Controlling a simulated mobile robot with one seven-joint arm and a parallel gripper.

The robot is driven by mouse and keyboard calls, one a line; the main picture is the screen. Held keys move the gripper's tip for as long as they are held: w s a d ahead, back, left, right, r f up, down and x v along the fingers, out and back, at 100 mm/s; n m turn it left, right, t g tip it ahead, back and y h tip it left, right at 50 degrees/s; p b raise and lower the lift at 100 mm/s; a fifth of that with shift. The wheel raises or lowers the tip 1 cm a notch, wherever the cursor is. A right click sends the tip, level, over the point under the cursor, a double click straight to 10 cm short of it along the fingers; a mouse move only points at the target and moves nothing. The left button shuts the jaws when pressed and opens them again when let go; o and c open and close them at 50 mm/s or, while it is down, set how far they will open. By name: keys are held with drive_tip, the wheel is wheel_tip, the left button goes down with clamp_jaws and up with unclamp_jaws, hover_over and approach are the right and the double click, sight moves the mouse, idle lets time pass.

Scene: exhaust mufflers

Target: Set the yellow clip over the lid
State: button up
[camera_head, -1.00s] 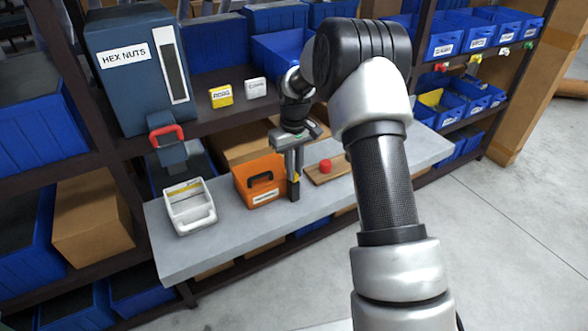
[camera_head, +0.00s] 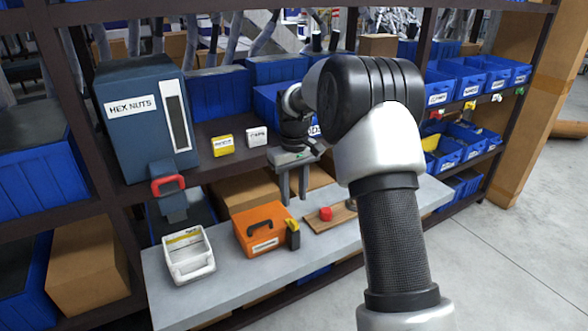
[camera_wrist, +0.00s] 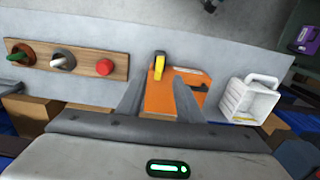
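The orange box (camera_head: 248,238) with a dark handle sits on the grey bench. My gripper (camera_head: 294,199) is above the bench behind the clip, fingers apart and empty. In the wrist view the clip appears beyond and between the open fingers (camera_wrist: 158,86), apart from them.
A white open bin (camera_head: 188,256) stands left of the box. A wooden board (camera_head: 330,218) with a red knob (camera_head: 325,214) lies to the right. The HEX NUTS dispenser (camera_head: 145,120) and shelf rise behind. The bench front is clear.

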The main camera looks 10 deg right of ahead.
wheel_tip(320, 180, up, 8)
drive_tip(key=shift+r+p, duration=0.2)
drive_tip(key=shift+p, duration=0.1)
drive_tip(key=s+r+m+t+p, duration=0.1)
drive_tip(key=s+r+t+p, duration=0.15)
drive_tip(key=s+r, duration=1.2)
drive_tip(key=s+m+t+p, duration=0.2)
drive_tip(key=s+t+p, duration=0.1)
drive_tip(key=s, duration=1.6)
drive_tip(key=shift+s+r+m+p, duration=0.15)
drive_tip(key=shift+r+m+p, duration=0.25)
drive_tip(key=shift+p, duration=0.2)
